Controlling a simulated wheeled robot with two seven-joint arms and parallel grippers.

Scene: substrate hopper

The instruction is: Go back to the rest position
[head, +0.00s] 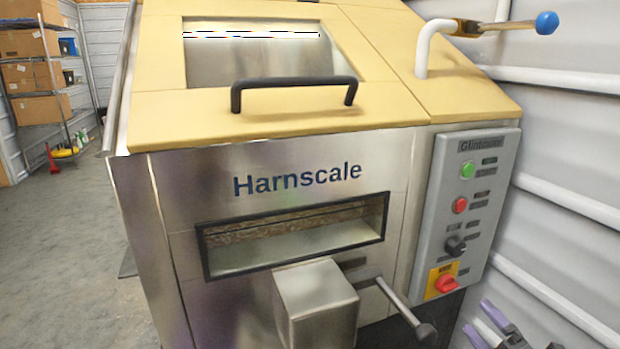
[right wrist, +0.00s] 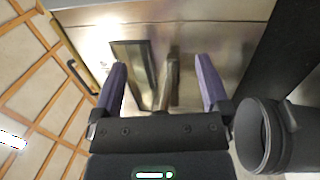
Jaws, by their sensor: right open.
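My right gripper (head: 480,318) shows at the lower right edge of the head view, with its purple fingers apart. It is right of the steel hopper (head: 290,170) and below its grey control panel (head: 468,215). In the right wrist view the same gripper (right wrist: 160,66) is open, with nothing held between the fingers. The hopper front (right wrist: 190,25) shows beyond the fingers. My left gripper is not in view.
A blue-knobbed lever (head: 546,22) is above, at the ribbed wall (head: 570,130). A dark grey cylindrical vessel (right wrist: 252,135) is close right of the gripper. Open floor (head: 70,230) lies left.

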